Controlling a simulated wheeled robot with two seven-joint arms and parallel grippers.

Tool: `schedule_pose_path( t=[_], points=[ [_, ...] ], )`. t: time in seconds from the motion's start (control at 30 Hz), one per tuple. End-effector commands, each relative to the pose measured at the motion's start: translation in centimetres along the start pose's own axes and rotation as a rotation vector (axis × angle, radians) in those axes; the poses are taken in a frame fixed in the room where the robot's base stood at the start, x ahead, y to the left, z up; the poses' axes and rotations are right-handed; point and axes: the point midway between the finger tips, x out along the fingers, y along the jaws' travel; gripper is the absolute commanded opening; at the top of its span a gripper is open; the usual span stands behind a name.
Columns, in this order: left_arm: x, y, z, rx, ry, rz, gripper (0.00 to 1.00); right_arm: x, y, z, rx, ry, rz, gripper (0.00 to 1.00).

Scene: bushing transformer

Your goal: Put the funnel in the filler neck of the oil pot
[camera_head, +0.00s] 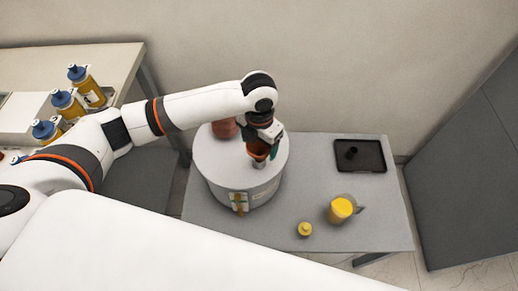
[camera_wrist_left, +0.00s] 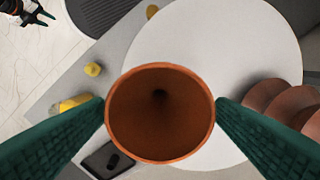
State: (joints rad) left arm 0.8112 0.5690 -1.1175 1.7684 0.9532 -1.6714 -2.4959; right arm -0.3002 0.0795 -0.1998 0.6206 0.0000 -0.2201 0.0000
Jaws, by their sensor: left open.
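The oil pot is a large white drum (camera_head: 214,170) on the grey table; its round top (camera_wrist_left: 225,50) fills much of the left wrist view. The orange-brown funnel (camera_head: 257,150) is at the right part of the pot's top, over a short light grey neck (camera_head: 259,163). In the left wrist view the funnel's open mouth (camera_wrist_left: 160,110) lies between the two green fingers. My left gripper (camera_head: 263,148) is open around the funnel. The funnel's spout is hidden, so its seating cannot be seen. My right gripper (camera_wrist_left: 34,12) shows small at the wrist view's top left corner.
A ribbed brown bushing (camera_head: 224,128) stands on the pot behind the funnel. A black tray (camera_head: 372,163) with a small dark part, a yellow cylinder (camera_head: 341,209) and a small yellow piece (camera_head: 305,229) are on the table. Several amber bottles (camera_head: 72,107) stand on the left table.

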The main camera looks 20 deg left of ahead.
Motion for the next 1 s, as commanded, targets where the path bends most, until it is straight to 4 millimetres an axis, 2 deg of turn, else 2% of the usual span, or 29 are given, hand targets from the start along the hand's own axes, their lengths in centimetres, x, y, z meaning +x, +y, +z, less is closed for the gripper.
schedule_pose_path(
  t=[0.03,0.2,0.4,0.57,1.0],
  points=[
    [-1.2,0.0,-0.1,0.003,0.006,-0.001,0.78,0.3,0.0,0.0,0.000,0.000,0.000,0.36],
    [-4.8,0.0,-0.1,0.002,0.005,-0.001,0.78,0.7,0.0,-0.1,0.000,0.000,0.000,0.36],
    [-7.5,0.0,-0.1,0.001,0.002,0.000,0.78,0.9,0.0,-0.1,0.000,0.000,0.000,0.36],
    [-8.2,0.1,0.0,0.000,0.000,0.001,0.78,0.9,0.0,-0.1,0.000,0.000,0.000,0.36],
    [-8.2,0.0,0.0,0.000,0.000,0.001,0.78,0.9,0.0,-0.1,0.000,0.001,0.000,0.36]
  ],
)
